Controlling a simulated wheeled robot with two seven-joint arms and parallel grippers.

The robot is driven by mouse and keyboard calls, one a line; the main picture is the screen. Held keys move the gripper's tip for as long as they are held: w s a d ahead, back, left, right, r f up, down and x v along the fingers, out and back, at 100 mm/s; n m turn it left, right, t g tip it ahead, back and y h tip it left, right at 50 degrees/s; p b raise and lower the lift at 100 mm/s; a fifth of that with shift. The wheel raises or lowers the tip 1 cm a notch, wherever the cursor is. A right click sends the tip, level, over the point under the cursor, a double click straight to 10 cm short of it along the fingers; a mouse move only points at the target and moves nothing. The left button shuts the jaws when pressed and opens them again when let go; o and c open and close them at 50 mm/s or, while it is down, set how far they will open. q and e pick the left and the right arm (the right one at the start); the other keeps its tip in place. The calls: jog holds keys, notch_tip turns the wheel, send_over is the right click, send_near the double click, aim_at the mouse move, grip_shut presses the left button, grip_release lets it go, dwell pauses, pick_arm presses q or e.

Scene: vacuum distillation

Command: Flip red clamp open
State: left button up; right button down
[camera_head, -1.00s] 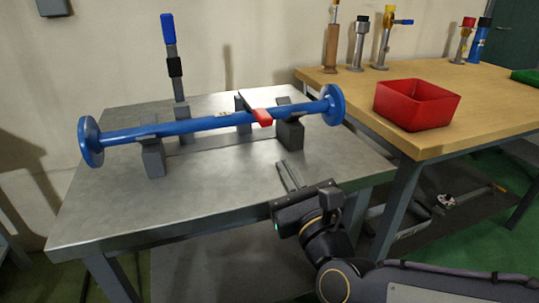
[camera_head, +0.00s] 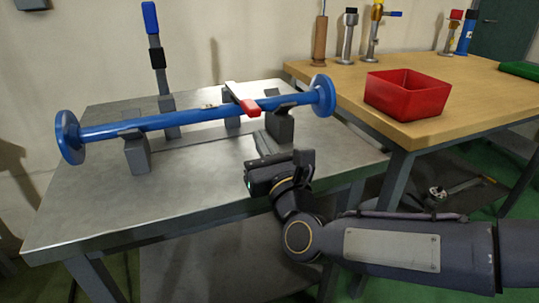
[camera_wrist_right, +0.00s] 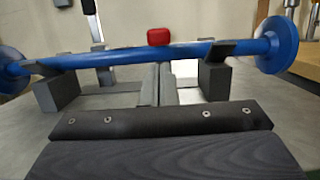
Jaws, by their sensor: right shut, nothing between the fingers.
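The red clamp (camera_head: 250,107) has a red tip on a flat arm that lies across the top of the blue pipe. Its red end also shows above the pipe in the right wrist view (camera_wrist_right: 158,36). The blue pipe (camera_head: 190,117), with a disc flange at each end, rests on dark grey supports. My right gripper (camera_head: 262,144) is shut and empty, in front of the pipe and below the red tip. Its fingers (camera_wrist_right: 158,84) are together and point at the pipe, apart from the red tip. My left gripper is out of view.
A second clamp with an upright blue handle (camera_head: 150,18) stands behind the pipe at left. The grey metal table (camera_head: 90,210) is clear in front. On the wooden table (camera_head: 460,100) at right are a red bin (camera_head: 407,100) and several upright tools at the back.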

jog(key=shift+x, duration=1.95)
jog(key=shift+r, duration=0.1)
